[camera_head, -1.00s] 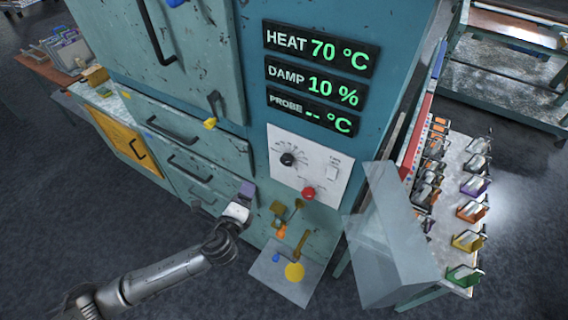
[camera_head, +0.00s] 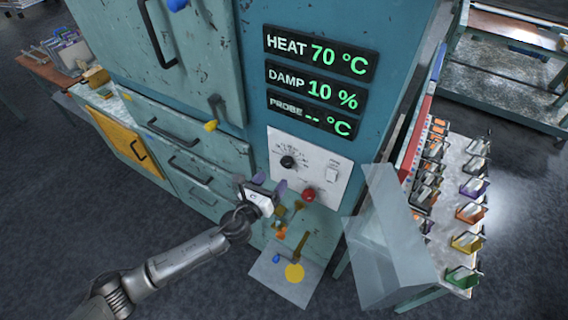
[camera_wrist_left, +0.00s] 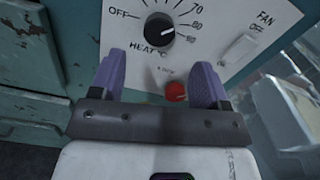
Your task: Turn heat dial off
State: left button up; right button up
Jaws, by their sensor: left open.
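The heat dial (camera_head: 288,161) is a black knob on a white control panel (camera_head: 334,157) on the teal cabinet. It also shows in the left wrist view (camera_wrist_left: 160,28), with a printed scale that runs from OFF at the left to numbers at the right. Its exact pointer direction is hard to tell. The display (camera_head: 320,50) reads HEAT 70 °C. My left gripper (camera_head: 268,184) is open and empty, below and a little left of the dial, apart from it. In the left wrist view its purple fingers (camera_wrist_left: 164,80) stand either side below the dial. My right gripper is not in view.
A red button (camera_head: 308,195) sits below the dial and a fan switch (camera_head: 332,174) to its right. Small tools hang below the panel, above a small shelf (camera_head: 268,272). A clear flap (camera_head: 385,235) stands out at the right. Drawer handles (camera_head: 182,165) stick out at the left.

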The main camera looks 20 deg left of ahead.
aim_at(285, 164)
pick_arm(q)
jog(key=w, duration=0.4)
jog(key=w+d, duration=0.1)
jog(key=w, duration=0.1)
jog(key=shift+w+d, duration=0.1)
jog(key=shift+w, duration=0.6)
jog(key=shift+c, duration=0.4)
jog(key=c, duration=0.8)
jog(key=shift+c, duration=0.2)
